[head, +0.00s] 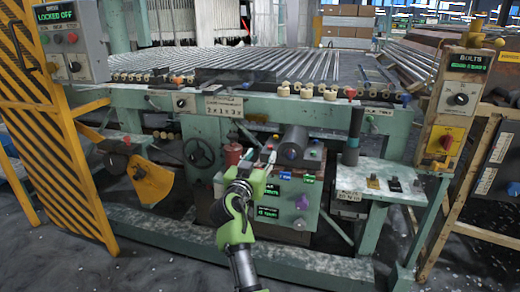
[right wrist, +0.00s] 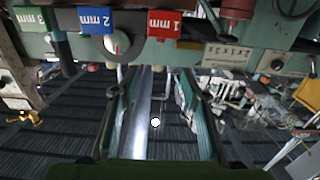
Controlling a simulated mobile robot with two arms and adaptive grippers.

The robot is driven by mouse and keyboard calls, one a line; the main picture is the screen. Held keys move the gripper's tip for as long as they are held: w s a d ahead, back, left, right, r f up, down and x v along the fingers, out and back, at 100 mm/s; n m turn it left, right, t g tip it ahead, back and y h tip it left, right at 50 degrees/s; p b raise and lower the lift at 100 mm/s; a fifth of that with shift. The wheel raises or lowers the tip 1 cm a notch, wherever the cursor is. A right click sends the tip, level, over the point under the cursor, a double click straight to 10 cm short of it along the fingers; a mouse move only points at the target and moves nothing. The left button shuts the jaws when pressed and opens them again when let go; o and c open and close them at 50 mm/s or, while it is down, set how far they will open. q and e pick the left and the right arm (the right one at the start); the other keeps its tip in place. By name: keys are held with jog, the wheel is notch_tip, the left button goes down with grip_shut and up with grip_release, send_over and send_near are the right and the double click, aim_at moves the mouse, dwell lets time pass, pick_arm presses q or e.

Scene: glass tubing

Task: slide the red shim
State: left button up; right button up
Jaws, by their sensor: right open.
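The red shim, marked 1 mm (right wrist: 163,24), shows upside down at the top middle of the right wrist view. A blue shim marked 2 mm (right wrist: 97,21) and a green shim marked 3 mm (right wrist: 28,19) stand in a row to its left. In the head view a small red piece (head: 276,137) shows just beyond my right gripper (head: 260,158). My right gripper's two green fingers stand apart in the wrist view (right wrist: 156,85), with nothing between them. The red shim lies beyond the fingertips, apart from them. My left gripper is not in view.
The green machine frame (head: 300,258) fills the middle. A dark roller (head: 294,143) and a black post (head: 353,130) rise near the gripper. A handwheel (head: 198,153) is to the left. A striped yellow gate (head: 40,120) stands at far left, a BOLTS control post (head: 455,100) at right.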

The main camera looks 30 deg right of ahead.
jog(key=shift+r, duration=2.2)
